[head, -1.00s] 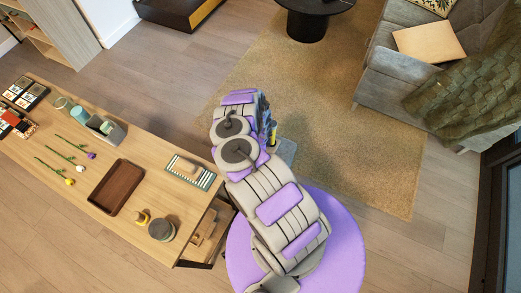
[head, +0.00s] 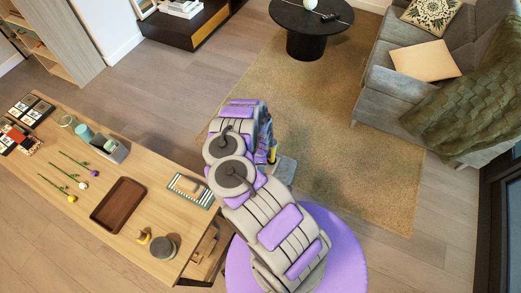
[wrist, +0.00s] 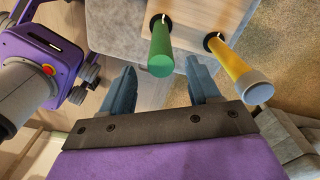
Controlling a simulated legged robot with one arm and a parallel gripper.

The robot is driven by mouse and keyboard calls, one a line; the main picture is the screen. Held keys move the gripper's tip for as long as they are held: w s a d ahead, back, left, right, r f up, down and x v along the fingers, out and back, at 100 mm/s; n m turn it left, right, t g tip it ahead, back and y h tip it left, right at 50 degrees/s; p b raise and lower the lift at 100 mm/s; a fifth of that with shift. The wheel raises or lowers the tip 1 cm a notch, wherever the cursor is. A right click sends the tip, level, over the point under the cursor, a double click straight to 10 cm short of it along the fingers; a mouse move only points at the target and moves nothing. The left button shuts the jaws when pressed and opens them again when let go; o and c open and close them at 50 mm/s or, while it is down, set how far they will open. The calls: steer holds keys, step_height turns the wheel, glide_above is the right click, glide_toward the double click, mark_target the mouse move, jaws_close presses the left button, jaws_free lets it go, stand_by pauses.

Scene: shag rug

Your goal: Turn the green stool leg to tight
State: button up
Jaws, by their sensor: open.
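The green stool leg (wrist: 161,50) stands out from the pale wooden stool seat (wrist: 195,14) in the wrist view. Its free end points toward my gripper. My gripper (wrist: 165,78) is open, with its two blue-grey fingers apart. The green leg's end shows between and just beyond the fingertips, with no visible contact. A yellow leg (wrist: 238,68) with a grey tip sits to the right, outside the right finger. In the head view my arm hides most of the stool, and a yellow leg (head: 272,154) shows beside it.
The stool rests on a grey mat (head: 285,170) at the edge of the shag rug (head: 340,150). A wooden table (head: 75,212) with a brown tray (head: 118,204) is at left. A grey sofa (head: 392,88) stands upper right. Open rug lies right of my arm.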

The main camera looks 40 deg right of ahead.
step_height(320, 180, up, 11)
steer(key=p, duration=0.4)
steer(key=shift+f, duration=0.2)
steer(key=shift+w, duration=0.1)
